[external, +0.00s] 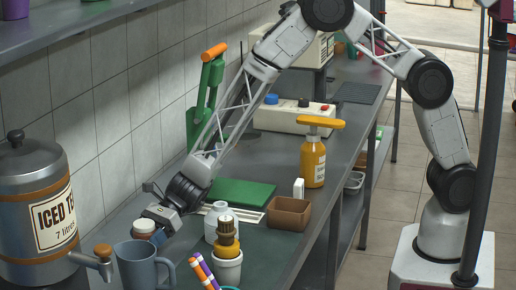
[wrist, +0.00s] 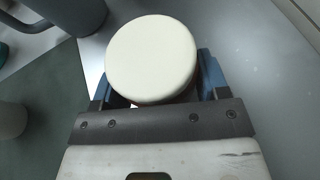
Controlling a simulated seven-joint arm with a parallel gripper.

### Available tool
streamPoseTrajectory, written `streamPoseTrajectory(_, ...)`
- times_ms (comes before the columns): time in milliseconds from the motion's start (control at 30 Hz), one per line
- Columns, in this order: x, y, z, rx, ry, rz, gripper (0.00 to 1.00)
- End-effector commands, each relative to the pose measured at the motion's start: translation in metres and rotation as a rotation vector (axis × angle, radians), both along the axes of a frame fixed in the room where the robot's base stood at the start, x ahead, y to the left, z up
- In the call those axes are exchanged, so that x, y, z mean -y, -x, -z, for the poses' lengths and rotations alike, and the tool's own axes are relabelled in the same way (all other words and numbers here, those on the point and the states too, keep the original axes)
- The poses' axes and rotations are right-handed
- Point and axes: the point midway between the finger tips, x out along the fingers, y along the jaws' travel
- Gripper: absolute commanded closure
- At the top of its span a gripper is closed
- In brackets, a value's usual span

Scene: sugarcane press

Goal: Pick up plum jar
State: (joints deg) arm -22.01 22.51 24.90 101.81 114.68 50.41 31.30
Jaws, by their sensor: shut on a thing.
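The plum jar (external: 144,228) has a round cream lid and stands near the wall end of the counter in the external view, mostly hidden behind my gripper. My gripper (external: 152,222) is shut on the jar. In the wrist view the cream lid (wrist: 152,60) fills the space between the two blue-grey fingers of my gripper (wrist: 158,90). The lid looks level. I cannot tell whether the jar's base touches the counter.
A blue-grey mug (external: 143,265) is just in front of the jar, and an iced tea dispenser (external: 40,215) is to the left. A white jar (external: 216,218), a brown-topped pot (external: 227,262), a brown box (external: 288,213) and a green board (external: 240,193) are to the right.

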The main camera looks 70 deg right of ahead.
Motion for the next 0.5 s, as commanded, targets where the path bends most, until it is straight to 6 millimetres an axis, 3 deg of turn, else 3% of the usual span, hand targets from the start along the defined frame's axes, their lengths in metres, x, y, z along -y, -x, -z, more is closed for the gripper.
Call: streamPoseTrajectory(500,0.000,0.000,-0.066,0.004,-0.001,0.000,0.62)
